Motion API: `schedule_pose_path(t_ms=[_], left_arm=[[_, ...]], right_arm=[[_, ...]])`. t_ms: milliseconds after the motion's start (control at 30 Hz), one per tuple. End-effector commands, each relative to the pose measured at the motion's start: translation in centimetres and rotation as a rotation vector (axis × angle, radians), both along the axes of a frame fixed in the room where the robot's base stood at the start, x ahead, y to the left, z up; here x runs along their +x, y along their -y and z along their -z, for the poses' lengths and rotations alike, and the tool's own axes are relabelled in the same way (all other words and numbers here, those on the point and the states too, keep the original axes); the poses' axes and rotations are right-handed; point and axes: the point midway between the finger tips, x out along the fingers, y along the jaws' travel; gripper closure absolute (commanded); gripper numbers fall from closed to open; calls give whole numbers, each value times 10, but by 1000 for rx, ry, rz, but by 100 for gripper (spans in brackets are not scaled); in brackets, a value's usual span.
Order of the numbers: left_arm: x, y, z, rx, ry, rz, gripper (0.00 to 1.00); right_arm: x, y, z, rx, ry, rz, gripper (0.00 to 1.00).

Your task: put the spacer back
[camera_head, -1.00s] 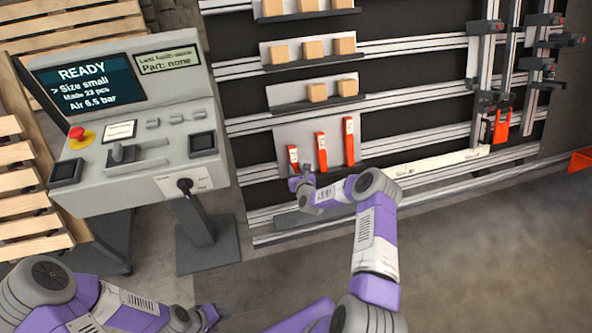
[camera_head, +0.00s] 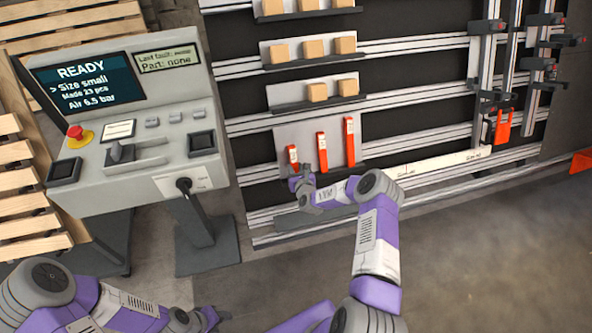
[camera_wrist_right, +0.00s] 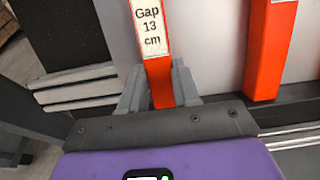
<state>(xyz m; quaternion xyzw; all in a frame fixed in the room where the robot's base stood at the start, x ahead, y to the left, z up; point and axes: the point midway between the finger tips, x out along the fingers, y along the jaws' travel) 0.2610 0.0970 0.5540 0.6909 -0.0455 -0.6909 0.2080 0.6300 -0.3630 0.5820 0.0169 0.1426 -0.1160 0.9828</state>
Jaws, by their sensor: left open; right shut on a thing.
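The short orange spacer (camera_head: 292,154) stands upright at the left end of the lowest rack shelf, before a light back plate. In the right wrist view, the spacer (camera_wrist_right: 150,30) has a white label reading "Gap 13 cm". My right gripper (camera_head: 301,180) is shut on its lower part, with one finger on each side. The right gripper (camera_wrist_right: 160,85) hides its foot, so I cannot tell whether it rests on the shelf. My left gripper (camera_head: 212,314) is low in the head view, open, far from the rack and partly out of clear sight.
Two taller orange spacers stand to the right, a middle one (camera_head: 322,152) and a tall one (camera_head: 349,142). Tan blocks (camera_head: 316,47) fill the shelves above. A control console (camera_head: 135,125) reads READY at left. Clamps (camera_head: 497,97) with orange parts are on the right rails. Floor at lower right is clear.

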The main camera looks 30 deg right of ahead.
Motion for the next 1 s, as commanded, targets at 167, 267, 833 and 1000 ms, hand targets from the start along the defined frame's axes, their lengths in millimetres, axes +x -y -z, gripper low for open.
schedule_pose_path(t_ms=[167, 267, 833, 1000], left_arm=[[0, 0, 0, 0, 0, 0, 51], [0, 0, 1, 0, 0, 0, 51], [0, 0, 9, 0, 0, 0, 51], [0, 0, 9, 0, 0, 0, 51]], right_arm=[[0, 0, -1, -1, 1, 1, 100], [0, 0, 0, -1, 1, 1, 100], [-3, -1, 7, -1, 1, 0, 100], [-4, -1, 7, -1, 1, 0, 100]])
